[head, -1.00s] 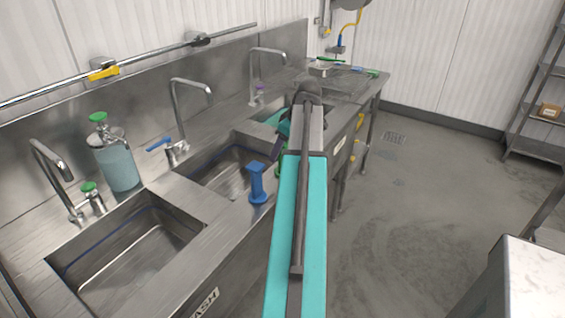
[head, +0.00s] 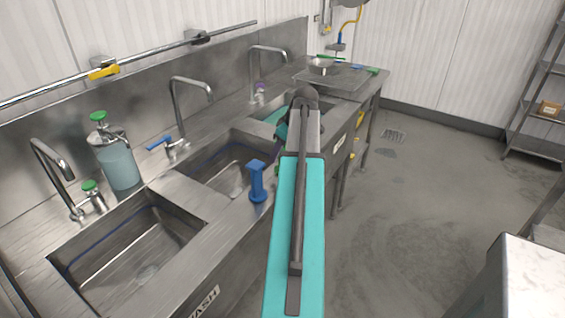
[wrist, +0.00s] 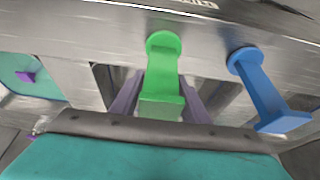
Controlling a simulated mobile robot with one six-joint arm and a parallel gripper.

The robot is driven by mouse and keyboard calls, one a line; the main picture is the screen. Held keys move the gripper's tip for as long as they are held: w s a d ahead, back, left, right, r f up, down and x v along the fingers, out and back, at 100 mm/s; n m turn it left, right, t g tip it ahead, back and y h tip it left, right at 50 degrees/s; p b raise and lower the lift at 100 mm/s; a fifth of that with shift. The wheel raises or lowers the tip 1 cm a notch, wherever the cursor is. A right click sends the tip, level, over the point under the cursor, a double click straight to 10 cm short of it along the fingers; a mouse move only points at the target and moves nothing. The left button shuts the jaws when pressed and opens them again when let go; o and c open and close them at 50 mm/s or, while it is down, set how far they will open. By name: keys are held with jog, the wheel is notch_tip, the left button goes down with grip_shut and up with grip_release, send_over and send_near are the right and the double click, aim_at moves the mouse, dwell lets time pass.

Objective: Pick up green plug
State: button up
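The green plug (wrist: 164,68) is spool-shaped, with a round disc at the far end and a squared block near the camera. In the wrist view it lies between the two purple fingers of my gripper (wrist: 162,75). The fingers look open, one on each side of its neck, with narrow gaps; contact is not clear. In the head view my teal arm hides nearly all of the plug, and a purple finger of my gripper (head: 276,153) shows at the arm's left edge by the sink's front rim.
A blue plug (head: 257,182) stands on the front rim, left of my arm; it is also close on the right in the wrist view (wrist: 262,85). Steel sinks (head: 130,255), taps (head: 185,90) and a soap bottle (head: 118,165) lie left.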

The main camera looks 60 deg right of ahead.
jog(key=c, duration=0.9)
jog(key=shift+r, duration=0.15)
jog(key=shift+r+b, duration=0.65)
jog(key=shift+r, duration=0.9)
jog(key=s+a+b, duration=0.1)
jog(key=s+a, duration=0.1)
jog(key=s, duration=0.2)
jog(key=s+a+r+b, duration=0.1)
jog(key=s+a, duration=0.2)
jog(key=s, duration=0.2)
jog(key=s+a+b, duration=0.1)
jog(key=s+a, duration=0.2)
jog(key=s, duration=0.1)
jog(key=shift+s+a+r, duration=0.15)
jog(key=shift+s+r, duration=0.15)
jog(key=shift+s, duration=0.05)
jog(key=shift+w, duration=0.1)
